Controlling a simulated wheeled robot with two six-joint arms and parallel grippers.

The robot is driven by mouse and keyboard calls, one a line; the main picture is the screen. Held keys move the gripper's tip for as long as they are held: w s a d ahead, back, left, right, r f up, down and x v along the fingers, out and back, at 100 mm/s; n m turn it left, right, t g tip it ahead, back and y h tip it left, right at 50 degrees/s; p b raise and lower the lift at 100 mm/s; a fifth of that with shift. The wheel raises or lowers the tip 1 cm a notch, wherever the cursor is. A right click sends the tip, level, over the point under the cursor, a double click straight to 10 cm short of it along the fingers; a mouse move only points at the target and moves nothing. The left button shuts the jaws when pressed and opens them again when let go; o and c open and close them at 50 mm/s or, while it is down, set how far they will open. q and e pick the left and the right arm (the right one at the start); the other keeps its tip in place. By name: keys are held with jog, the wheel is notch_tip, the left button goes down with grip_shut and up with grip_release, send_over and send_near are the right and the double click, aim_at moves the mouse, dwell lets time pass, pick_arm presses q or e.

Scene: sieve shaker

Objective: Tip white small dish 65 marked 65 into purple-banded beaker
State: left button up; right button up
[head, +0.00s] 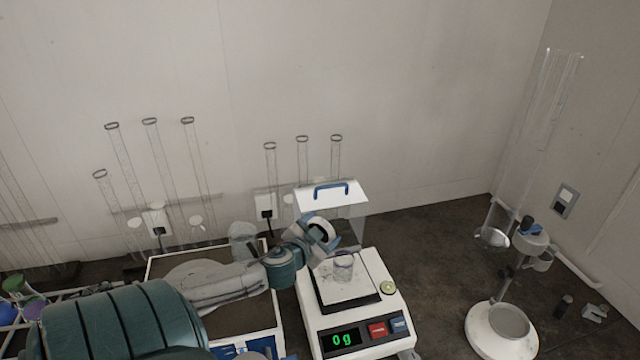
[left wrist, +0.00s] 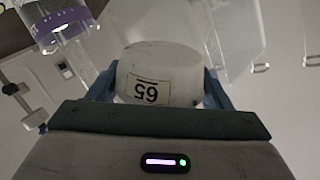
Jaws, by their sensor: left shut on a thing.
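The white small dish (left wrist: 160,62) is between the blue fingers of my left gripper (left wrist: 160,88) in the left wrist view. Its label reads 65 and shows upside down. In the head view the left gripper (head: 325,240) holds the dish (head: 322,229), tilted, above and slightly left of a clear beaker (head: 343,268). That beaker stands on the balance pan. The purple-banded beaker (left wrist: 62,22) shows at the upper left of the left wrist view, apart from the dish. The dish's contents are hidden. My right gripper is not seen.
The balance (head: 345,320) reads 0 g. A clear shield with a blue handle (head: 331,188) stands behind the pan. A tray (head: 260,312) lies left of the balance.

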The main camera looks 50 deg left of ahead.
pick_arm(q)
jog(key=shift+w+d+r+m, duration=0.1)
jog(key=shift+w+r+m, duration=0.1)
jog(key=shift+r+m, duration=0.25)
jog(key=shift+w+d+r+m, duration=0.1)
jog(key=shift+w+r+m, duration=0.05)
jog(key=shift+r+m, duration=0.3)
jog(key=shift+d+m+y+b, duration=0.1)
jog(key=shift+m+y+b, duration=0.2)
jog(key=shift+m+b, duration=0.3)
jog(key=shift+r+m+g, duration=0.2)
jog(key=shift+m+g, duration=0.1)
jog(key=shift+g, duration=0.1)
jog(key=shift+w+d+r+m+p, duration=0.15)
jog(key=shift+w+d+m+p, duration=0.05)
jog(key=shift+m+p, duration=0.2)
jog(key=shift+w+d+f+m+g+y+p, duration=0.15)
jog(key=shift+w+d+m+g+y+p, duration=0.15)
jog(key=shift+d+m, duration=0.35)
jog(key=shift+w+d+f+m+g+y+p, duration=0.15)
jog(key=shift+d+m+g+y+p, duration=0.2)
jog(key=shift+d+m, duration=0.35)
jog(key=shift+w+d+f+m+g+y+p, duration=0.2)
jog(key=shift+d+m+y+p, duration=0.25)
jog(key=shift+m, duration=0.3)
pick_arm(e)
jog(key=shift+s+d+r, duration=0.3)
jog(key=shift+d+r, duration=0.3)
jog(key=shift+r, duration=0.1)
